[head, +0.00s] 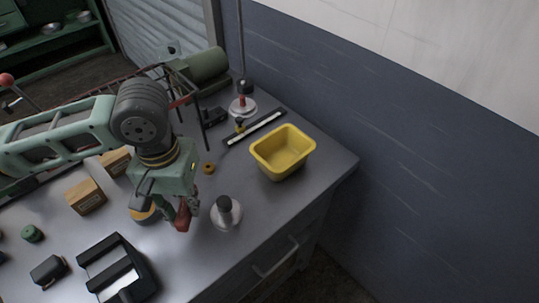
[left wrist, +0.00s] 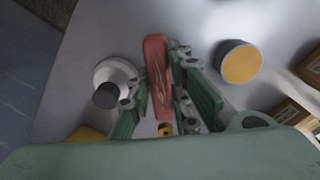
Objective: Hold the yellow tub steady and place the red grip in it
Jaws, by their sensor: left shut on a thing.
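The yellow tub (head: 291,166) stands upright and empty on the grey table, near its right corner. A sliver of yellow, probably the tub, shows at the lower left of the left wrist view (left wrist: 87,134). My left gripper (head: 180,212) is shut on the red grip (head: 184,218), to the left of the tub and lower in the head view. In the left wrist view the red grip (left wrist: 157,80) sits between the green fingers of my left gripper (left wrist: 159,95). Whether the grip touches the table is unclear. My right gripper is not in view.
A white disc with a dark knob (head: 226,213) stands close right of the held grip. A small orange ring (head: 209,169) and a dark bar (head: 255,128) lie near the tub. A wall rises behind.

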